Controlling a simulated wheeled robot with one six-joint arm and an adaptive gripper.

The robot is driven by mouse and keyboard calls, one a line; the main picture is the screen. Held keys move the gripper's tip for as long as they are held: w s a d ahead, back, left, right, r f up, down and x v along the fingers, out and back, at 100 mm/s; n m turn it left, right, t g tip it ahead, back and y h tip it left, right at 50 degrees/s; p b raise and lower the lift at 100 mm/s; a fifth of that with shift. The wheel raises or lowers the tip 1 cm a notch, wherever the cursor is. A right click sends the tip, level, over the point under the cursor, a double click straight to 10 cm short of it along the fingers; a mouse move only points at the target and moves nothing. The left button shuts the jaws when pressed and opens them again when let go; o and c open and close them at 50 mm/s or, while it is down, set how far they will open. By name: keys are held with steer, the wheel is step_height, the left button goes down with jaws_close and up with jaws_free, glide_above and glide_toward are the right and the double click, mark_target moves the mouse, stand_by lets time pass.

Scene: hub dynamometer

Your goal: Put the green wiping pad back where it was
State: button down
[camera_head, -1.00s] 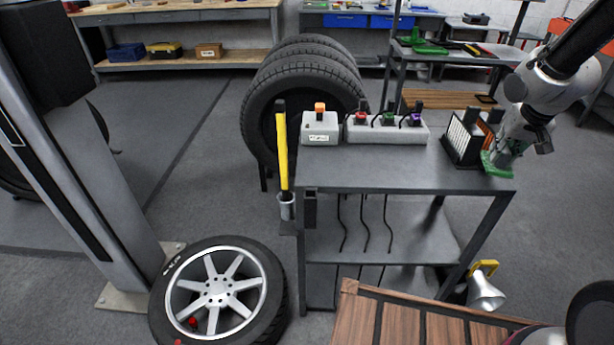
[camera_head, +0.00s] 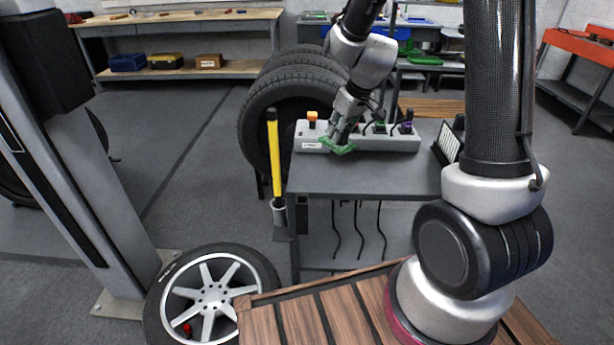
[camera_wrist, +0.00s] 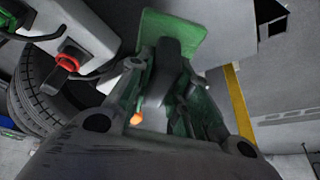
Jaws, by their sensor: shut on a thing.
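The green wiping pad (camera_head: 338,148) is at the tip of my gripper (camera_head: 341,138), in front of the grey switch boxes over the left part of the dark bench top (camera_head: 375,178). In the wrist view the pad (camera_wrist: 183,32) sticks out beyond the fingers of my gripper (camera_wrist: 165,90), which are shut on it. The pad is in the air or just above the bench; I cannot tell the gap.
A long grey box with coloured knobs (camera_head: 400,142) and a small box with an orange knob (camera_head: 309,127) stand along the bench's back edge. A yellow-handled tool (camera_head: 273,150) stands at its left edge. A holder with a white front (camera_head: 447,144) is at right. Tyres (camera_head: 262,120) stand behind.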

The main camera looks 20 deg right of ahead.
steer(key=s+a+r+n+g+y, duration=0.2)
steer(key=a+n+g, duration=0.1)
steer(key=a+n, duration=0.55)
steer(key=shift+n, duration=0.75)
steer(key=f, duration=0.5)
steer(key=shift+d+f, duration=0.1)
steer(key=shift+d, duration=0.15)
steer(key=shift+f, duration=2.15)
steer(key=c, duration=1.3)
jaws_free()
steer(key=shift+f, duration=0.1)
